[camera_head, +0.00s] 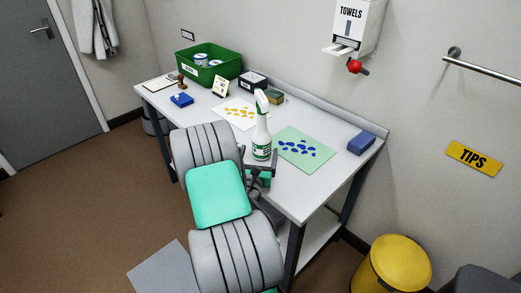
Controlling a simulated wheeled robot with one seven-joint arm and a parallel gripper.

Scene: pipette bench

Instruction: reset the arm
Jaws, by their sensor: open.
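My gripper (261,168) is over the front edge of the white bench, pointing away from the camera. It is open, with its dark fingers apart. A white and green spray bottle (262,138) stands upright on the bench directly beyond the gripper. The fingers show at either side of the bottle's lower part; I cannot tell whether they touch it. My grey and green arm reaches up from the bottom of the view and hides part of the bench's front edge.
The bench (305,195) holds a green mat (318,167) with blue spots, a blue block (361,143), a paper with orange spots (240,113) and a green crate (208,74) at the back. A yellow bin (397,268) stands at the right. The floor at left is clear.

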